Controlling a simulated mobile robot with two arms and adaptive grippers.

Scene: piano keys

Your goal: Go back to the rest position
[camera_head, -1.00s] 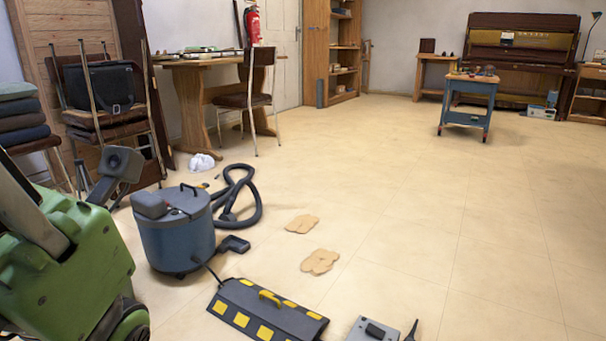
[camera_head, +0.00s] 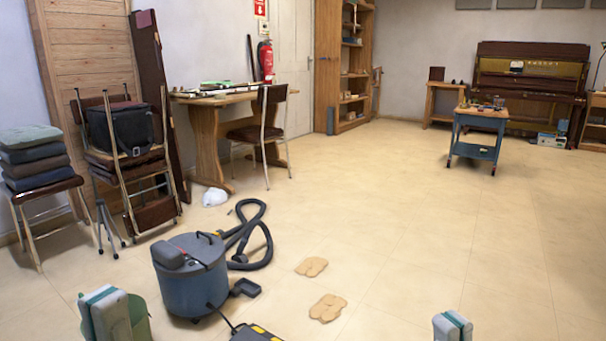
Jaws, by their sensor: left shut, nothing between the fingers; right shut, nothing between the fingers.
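My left gripper (camera_head: 106,308) shows at the bottom left, upright, with its grey and teal fingers close together and nothing between them. My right gripper (camera_head: 452,326) shows at the bottom edge, right of centre. Only its finger tips are visible, closed and empty; the rest is cut off by the frame. Both grippers appear clear of the objects around them.
A blue vacuum cleaner (camera_head: 194,280) with a dark hose (camera_head: 262,242) stands right of my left gripper. A blue cart (camera_head: 476,135) and a piano (camera_head: 530,75) are far off. The right floor is open.

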